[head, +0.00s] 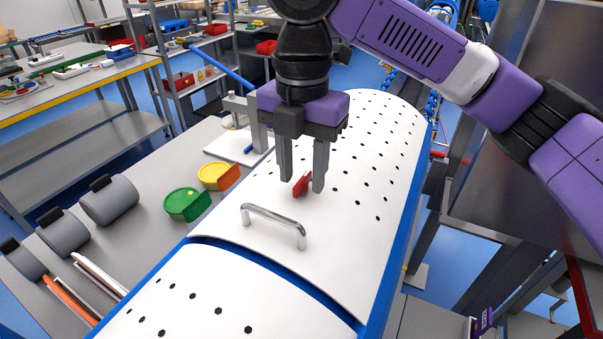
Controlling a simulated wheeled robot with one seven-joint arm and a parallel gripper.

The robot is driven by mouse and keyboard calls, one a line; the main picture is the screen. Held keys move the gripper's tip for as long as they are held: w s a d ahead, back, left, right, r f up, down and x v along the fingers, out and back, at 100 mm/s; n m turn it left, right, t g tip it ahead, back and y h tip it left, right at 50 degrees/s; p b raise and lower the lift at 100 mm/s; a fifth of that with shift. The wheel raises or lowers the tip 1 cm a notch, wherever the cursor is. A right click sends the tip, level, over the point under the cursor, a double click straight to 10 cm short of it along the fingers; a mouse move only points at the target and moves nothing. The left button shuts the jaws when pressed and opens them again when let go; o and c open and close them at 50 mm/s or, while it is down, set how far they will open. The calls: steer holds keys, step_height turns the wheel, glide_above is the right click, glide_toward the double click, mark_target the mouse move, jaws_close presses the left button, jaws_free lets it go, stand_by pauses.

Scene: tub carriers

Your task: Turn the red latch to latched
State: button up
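The red latch (302,187) is a small lever on the white perforated curved cover (370,150), just beyond a chrome handle (273,222). It slants in the picture. My gripper (302,178) points down over it from above, with its fingers apart. The latch shows between the fingertips, close to or touching the right finger, with a gap to the left finger. I cannot tell whether the fingertips reach down around it. The latch's base is hard to make out, and no latched or unlatched marking is legible.
A green round container (187,204) and a yellow one (218,176) stand on the grey bench left of the cover. Several grey cylinders (108,199) lie farther left. A grey cabinet (530,160) stands at right.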

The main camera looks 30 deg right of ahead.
steer(key=shift+f, duration=0.6)
jaws_close()
